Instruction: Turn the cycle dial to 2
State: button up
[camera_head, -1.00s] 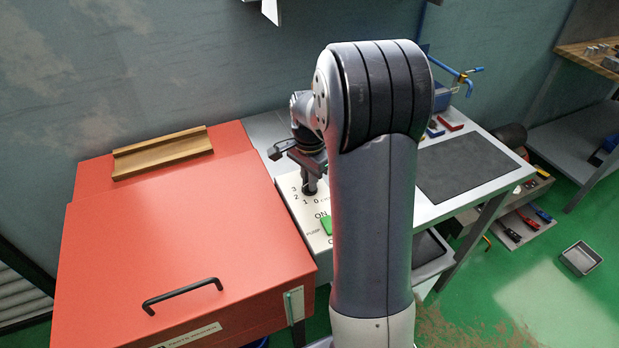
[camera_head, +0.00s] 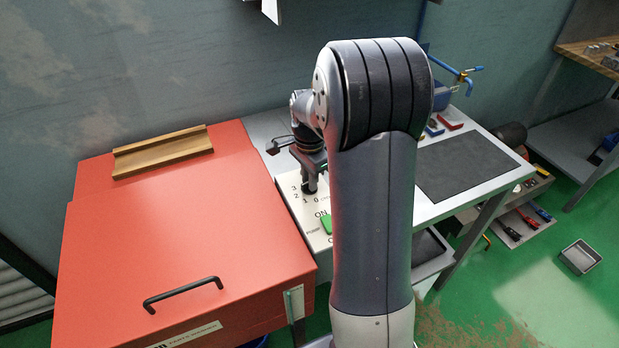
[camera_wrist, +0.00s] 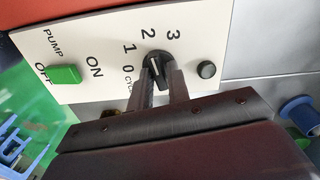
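The cycle dial (camera_wrist: 158,70) is a dark knob with a white pointer line on a pale panel. The numbers 0, 1, 2 and 3 run around it. In the wrist view its pointer appears to aim roughly at the 2. My gripper (camera_wrist: 162,82) has one finger on each side of the knob and appears shut on it. In the head view my gripper (camera_head: 309,187) is down at the panel (camera_head: 297,206), and it hides the dial.
A green pump switch (camera_wrist: 64,74) lies beside the dial, between ON and OFF. A small dark round button (camera_wrist: 206,69) sits on its other side. A red cabinet (camera_head: 170,240) with a black handle stands left of the panel. A dark mat (camera_head: 465,168) lies on the bench.

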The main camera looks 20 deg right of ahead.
jog(key=o, duration=0.3)
notch_tip(320, 180, up, 11)
dwell(0.5)
jog(key=shift+f, duration=0.15)
notch_tip(320, 180, down, 11)
jog(key=shift+s+r, duration=0.1)
jog(key=shift+r, duration=0.1)
jog(key=shift+f, duration=0.15)
dwell(0.4)
